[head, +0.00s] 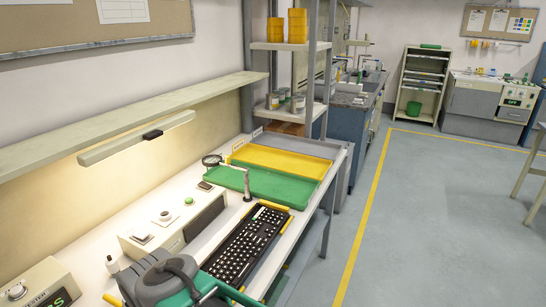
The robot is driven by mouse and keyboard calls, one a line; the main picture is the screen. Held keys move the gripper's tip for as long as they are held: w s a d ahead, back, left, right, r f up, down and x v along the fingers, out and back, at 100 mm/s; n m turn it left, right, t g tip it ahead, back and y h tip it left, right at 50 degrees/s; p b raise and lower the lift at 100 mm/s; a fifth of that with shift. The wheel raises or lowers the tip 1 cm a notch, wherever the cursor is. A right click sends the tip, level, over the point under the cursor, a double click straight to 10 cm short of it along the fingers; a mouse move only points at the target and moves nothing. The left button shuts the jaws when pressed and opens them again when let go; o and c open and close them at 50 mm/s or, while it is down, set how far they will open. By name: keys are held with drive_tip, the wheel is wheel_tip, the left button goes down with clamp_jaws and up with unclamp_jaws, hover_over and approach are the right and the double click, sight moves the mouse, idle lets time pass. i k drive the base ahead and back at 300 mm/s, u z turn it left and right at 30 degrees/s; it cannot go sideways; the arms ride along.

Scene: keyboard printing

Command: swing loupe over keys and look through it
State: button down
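The loupe (212,160) is a round dark-rimmed lens on a thin jointed arm. Its upright post (247,185) stands on the bench near the green tray. The lens hangs to the left of the post, over the back of the bench and away from the keyboard. The black keyboard (240,247) with pale keys lies along the front of the bench, with yellow pieces at its far end. The keys are uncovered in this view.
A cream control box (165,235) stands behind the keyboard. Green (265,186) and yellow (285,161) trays lie beyond. The floor (430,220) at right is clear.

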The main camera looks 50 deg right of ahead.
sight(227, 163)
drive_tip(key=z, duration=0.4)
drive_tip(key=k, duration=0.2)
drive_tip(key=u, duration=3.9)
drive_tip(key=k, duration=2.8)
drive_tip(key=z, duration=0.8)
drive_tip(key=i, duration=0.2)
drive_tip(key=z, duration=0.25)
